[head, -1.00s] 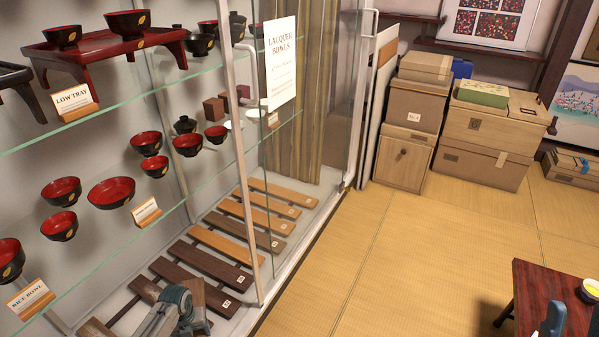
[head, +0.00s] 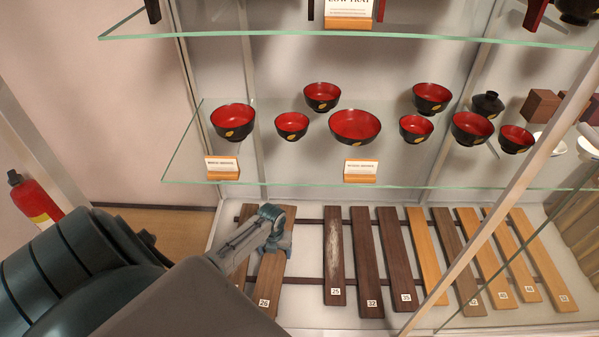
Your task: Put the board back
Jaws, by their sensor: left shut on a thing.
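My left gripper (head: 276,238) reaches into the display case from the left and is shut on a brown board (head: 268,285) with a white number tag, which looks like 26. The gripper covers part of the board's far end. The board lies over or just above the dark rails at the left of the row; I cannot tell if it touches them. A darker board (head: 243,215) shows partly behind it, to the left. A worn dark board (head: 335,262) lies to the right, across a gap. My right gripper is not in view.
Several more boards, dark (head: 367,265) and orange (head: 427,258), lie to the right on the rails. A glass shelf (head: 300,183) with red-and-black bowls (head: 354,126) hangs above. The door frame (head: 500,180) crosses at right. A fire extinguisher (head: 34,198) stands at far left.

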